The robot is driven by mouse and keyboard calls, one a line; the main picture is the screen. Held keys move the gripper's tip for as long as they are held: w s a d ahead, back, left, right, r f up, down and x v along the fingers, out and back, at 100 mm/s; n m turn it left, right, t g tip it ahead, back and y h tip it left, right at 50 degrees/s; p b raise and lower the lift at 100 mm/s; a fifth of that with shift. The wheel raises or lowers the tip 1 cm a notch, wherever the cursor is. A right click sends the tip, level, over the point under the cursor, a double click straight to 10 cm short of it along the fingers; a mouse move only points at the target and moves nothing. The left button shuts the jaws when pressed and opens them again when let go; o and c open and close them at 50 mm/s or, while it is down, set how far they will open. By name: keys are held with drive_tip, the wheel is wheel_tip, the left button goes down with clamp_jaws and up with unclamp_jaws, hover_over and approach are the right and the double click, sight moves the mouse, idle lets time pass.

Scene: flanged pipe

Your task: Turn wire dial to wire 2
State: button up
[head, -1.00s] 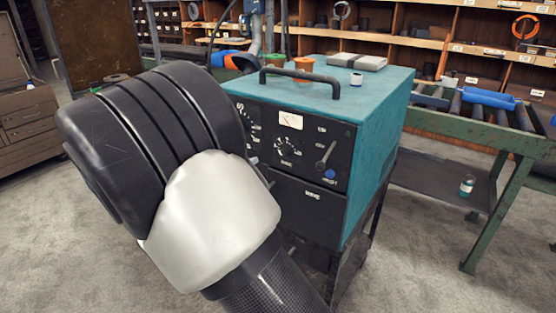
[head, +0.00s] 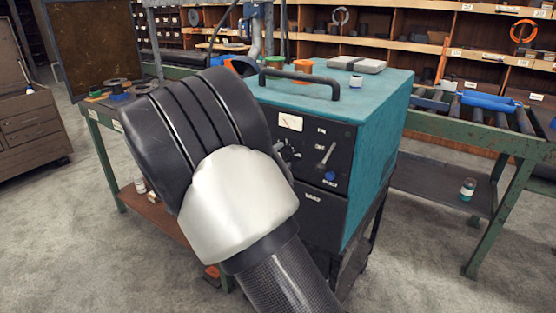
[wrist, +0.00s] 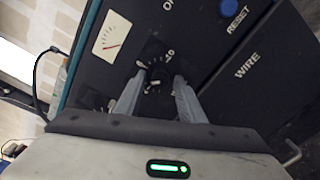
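In the wrist view, a black dial (wrist: 155,86) with white markings and a "10" lies between the two grey fingers of my gripper (wrist: 160,77). The fingers are apart, one on each side of the dial's knob; contact with it is not clear. Part of another dial (wrist: 95,99) shows dimly at the left, mostly hidden. A "WIRE" label (wrist: 247,65) is on the lower panel, to the right.
A gauge (wrist: 111,36) and a blue reset button (wrist: 231,9) are on the panel. A lever (head: 326,155) sticks out right of the dials. The welder's teal top carries a handle (head: 300,80) and a grey case (head: 356,65). A green roller table (head: 470,135) stands at the right.

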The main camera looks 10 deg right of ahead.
clamp_jaws()
drive_tip(key=shift+r+p, duration=0.1)
drive_tip(key=shift+p, duration=0.2)
drive_tip(key=n+p, duration=0.3)
drive_tip(key=shift+r+n, duration=0.1)
drive_tip(key=shift+n, duration=0.2)
drive_tip(key=n+p, duration=0.3)
drive_tip(key=n, duration=0.1)
drive_tip(key=shift+p, duration=0.35)
drive_tip(key=shift+f, duration=0.25)
drive_tip(key=shift+o, duration=1.1)
unclamp_jaws()
drive_tip(key=shift+s, duration=0.1)
